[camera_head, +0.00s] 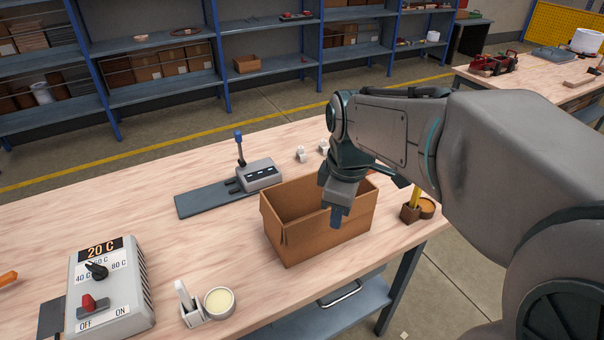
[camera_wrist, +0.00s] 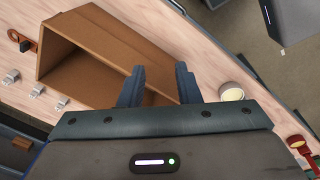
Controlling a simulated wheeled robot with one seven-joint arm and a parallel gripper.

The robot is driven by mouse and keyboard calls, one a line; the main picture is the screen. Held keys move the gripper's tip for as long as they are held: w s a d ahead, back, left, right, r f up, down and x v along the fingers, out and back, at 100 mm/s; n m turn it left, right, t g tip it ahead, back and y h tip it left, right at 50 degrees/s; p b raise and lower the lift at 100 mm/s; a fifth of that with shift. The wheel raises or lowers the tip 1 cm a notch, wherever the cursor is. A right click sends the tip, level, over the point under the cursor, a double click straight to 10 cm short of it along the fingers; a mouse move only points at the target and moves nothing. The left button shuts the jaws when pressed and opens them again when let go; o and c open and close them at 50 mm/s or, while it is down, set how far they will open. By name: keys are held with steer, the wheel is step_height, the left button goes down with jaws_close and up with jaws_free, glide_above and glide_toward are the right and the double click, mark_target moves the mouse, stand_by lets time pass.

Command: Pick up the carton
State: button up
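The carton (camera_head: 323,236) is an open-topped brown cardboard box standing upright near the front edge of the wooden table. In the wrist view the carton (camera_wrist: 100,62) fills the left and centre, with its open inside showing. My gripper (camera_head: 338,217) is over the carton's near right side, pointing down. In the wrist view my gripper (camera_wrist: 160,82) has its two fingers spread apart, with the carton's wall edge showing between them. I cannot tell whether either finger touches the wall.
On the wooden table (camera_head: 150,222) are a lever device (camera_head: 256,175), a temperature control box (camera_head: 108,290), a small round dish (camera_head: 219,302) and a pencil holder (camera_head: 410,213) right of the carton. Shelves (camera_head: 160,92) stand behind.

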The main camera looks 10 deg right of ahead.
steer(key=w+r+n+g+p, duration=0.1)
steer(key=w+r+n+p, duration=0.15)
steer(key=w+n, duration=0.6)
step_height(320, 180, down, 13)
steer(key=s+d+n, duration=0.1)
steer(key=shift+s+d+f, duration=0.15)
jaws_close()
stand_by(1.4)
